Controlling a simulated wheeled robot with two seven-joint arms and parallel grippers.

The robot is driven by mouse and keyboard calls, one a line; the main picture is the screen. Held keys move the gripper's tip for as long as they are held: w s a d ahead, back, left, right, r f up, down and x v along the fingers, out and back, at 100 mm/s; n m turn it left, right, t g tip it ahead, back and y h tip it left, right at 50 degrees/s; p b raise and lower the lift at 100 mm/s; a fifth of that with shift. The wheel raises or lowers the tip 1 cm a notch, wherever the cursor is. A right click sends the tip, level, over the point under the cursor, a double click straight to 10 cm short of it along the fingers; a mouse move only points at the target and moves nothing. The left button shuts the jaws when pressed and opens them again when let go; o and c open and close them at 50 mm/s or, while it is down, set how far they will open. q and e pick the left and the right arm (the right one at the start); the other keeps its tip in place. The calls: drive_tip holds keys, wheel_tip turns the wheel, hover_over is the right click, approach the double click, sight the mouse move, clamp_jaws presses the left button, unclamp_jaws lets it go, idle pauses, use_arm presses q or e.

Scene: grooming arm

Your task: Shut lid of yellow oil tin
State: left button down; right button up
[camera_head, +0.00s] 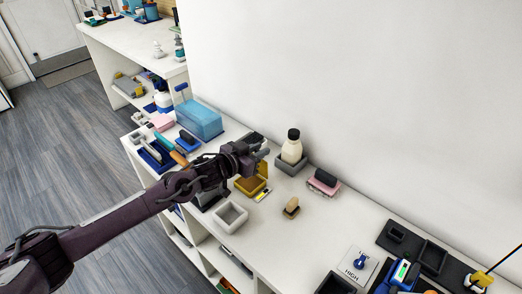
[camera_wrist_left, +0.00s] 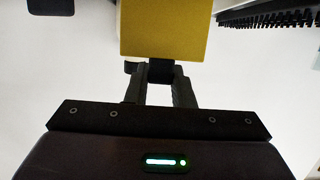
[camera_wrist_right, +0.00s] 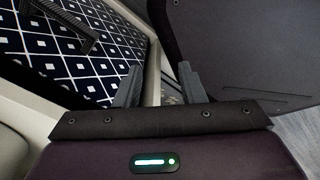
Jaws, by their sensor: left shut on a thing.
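The yellow oil tin (camera_head: 250,187) stands on the white counter, open at the top. Its yellow lid (camera_head: 263,169) stands raised at the tin's back right side. My left gripper (camera_head: 262,156) is at the lid's upper edge. In the left wrist view my left gripper (camera_wrist_left: 160,74) is shut on a small dark tab at the edge of the yellow lid (camera_wrist_left: 163,28). My right gripper (camera_wrist_right: 158,82) shows only in the right wrist view, open and empty, away from the tin.
A grey square tray (camera_head: 231,216) stands in front of the tin. A cream bottle with a black cap (camera_head: 292,147) stands in a grey holder behind it. A blue translucent box (camera_head: 199,119) is at the far left. A wooden-handled brush (camera_head: 292,206) stands to the right.

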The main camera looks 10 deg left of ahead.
use_arm(q)
drive_tip(key=shift+s+a+f+p, duration=0.15)
drive_tip(key=shift+s+a+p, duration=0.2)
drive_tip(key=shift+s+p, duration=0.2)
drive_tip(key=shift+s+a+f+p, duration=0.15)
drive_tip(key=shift+s+a+p, duration=0.25)
drive_tip(key=shift+s, duration=0.2)
drive_tip(key=shift+s+a+f+p, duration=0.2)
drive_tip(key=shift+s+a+p, duration=0.1)
drive_tip(key=shift+s, duration=0.1)
drive_tip(key=shift+s+a+f, duration=0.2)
drive_tip(key=shift+s+f, duration=0.15)
drive_tip(key=shift+s, duration=0.05)
drive_tip(key=c, duration=1.2)
unclamp_jaws()
drive_tip(key=shift+a, duration=0.1)
drive_tip(key=shift+c, duration=0.2)
drive_tip(key=shift+r, duration=0.2)
drive_tip(key=v, duration=0.7)
drive_tip(key=shift+s+a, duration=0.2)
drive_tip(key=shift+s, duration=0.05)
